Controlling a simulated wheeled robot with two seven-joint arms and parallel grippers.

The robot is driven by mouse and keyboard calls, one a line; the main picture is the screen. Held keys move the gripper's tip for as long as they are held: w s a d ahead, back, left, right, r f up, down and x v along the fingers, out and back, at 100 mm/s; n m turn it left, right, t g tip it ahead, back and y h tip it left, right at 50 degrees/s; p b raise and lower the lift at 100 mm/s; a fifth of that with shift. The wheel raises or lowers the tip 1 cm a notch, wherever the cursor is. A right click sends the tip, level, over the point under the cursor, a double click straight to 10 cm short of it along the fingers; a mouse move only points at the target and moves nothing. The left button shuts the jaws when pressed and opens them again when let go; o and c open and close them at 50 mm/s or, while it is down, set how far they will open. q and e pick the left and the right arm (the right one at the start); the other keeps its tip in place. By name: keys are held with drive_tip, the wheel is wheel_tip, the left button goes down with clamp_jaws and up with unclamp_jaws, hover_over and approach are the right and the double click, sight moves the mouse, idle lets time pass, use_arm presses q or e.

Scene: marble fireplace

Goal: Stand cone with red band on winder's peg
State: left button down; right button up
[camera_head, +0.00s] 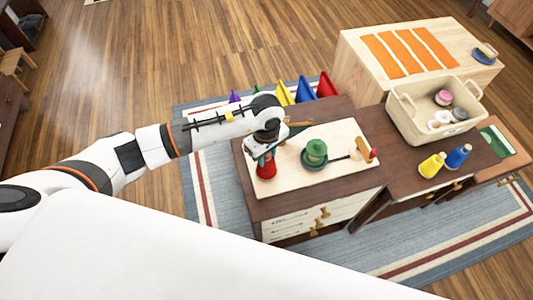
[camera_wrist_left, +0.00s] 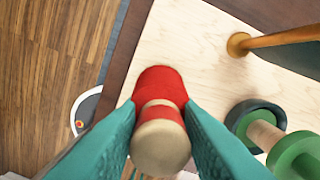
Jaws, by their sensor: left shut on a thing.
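My left gripper (camera_head: 264,152) is shut on a red cone (camera_head: 266,171) at the left part of a pale board. In the left wrist view the teal fingers (camera_wrist_left: 165,135) clasp the cone (camera_wrist_left: 158,84), which shows red with a beige end toward the camera. Whether its base touches the board is unclear. To its right stands a green stepped piece (camera_head: 316,152) on a dark round base (camera_head: 305,164), apparently part of the winder; the wrist view shows a wooden post and green disc (camera_wrist_left: 298,158) there. A peg is not clearly identifiable. My right gripper is out of view.
The pale board (camera_head: 345,133) lies on a dark cabinet. A red-ended wooden handle (camera_head: 368,150) stands right of the green piece. Farther right are a yellow cone (camera_head: 431,165), a blue cone (camera_head: 458,157) and a cream basket (camera_head: 405,124) of yarn balls.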

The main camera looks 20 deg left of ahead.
use_arm(q)
drive_tip(key=c, duration=1)
unclamp_jaws()
drive_tip(key=shift+r, duration=0.1)
wheel_tip(320, 180, up, 12)
drive_tip(key=shift+f+b, duration=0.1)
drive_tip(key=shift+b, duration=0.85)
